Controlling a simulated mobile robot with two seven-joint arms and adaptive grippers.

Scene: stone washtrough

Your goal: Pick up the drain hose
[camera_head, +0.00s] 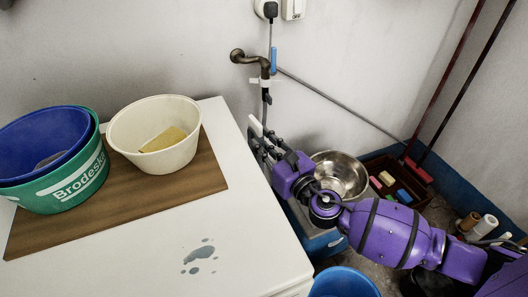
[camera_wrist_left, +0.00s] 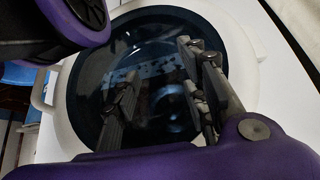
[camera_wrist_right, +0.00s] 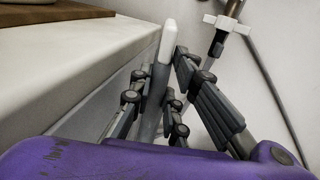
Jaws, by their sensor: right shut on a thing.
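The drain hose is a grey tube with a white end (camera_wrist_right: 166,42), standing up beside the white machine's side. Its white end also shows in the head view (camera_head: 255,125). My right gripper (camera_head: 263,146) is shut on the hose just below that end, with fingers on both sides in the right wrist view (camera_wrist_right: 158,85). The lower hose is hidden by the fingers and the machine. My left gripper (camera_wrist_left: 158,65) is outside the head view. In the left wrist view its fingers are apart and empty before a round dark glass door.
A brass tap (camera_head: 250,58) with a white-handled valve is on the wall above the hose. Blue and green basins (camera_head: 75,187) and a cream bowl (camera_head: 155,162) stand on a wooden board on the machine. A steel bowl (camera_head: 340,172) and blue bucket (camera_head: 343,283) are lower right.

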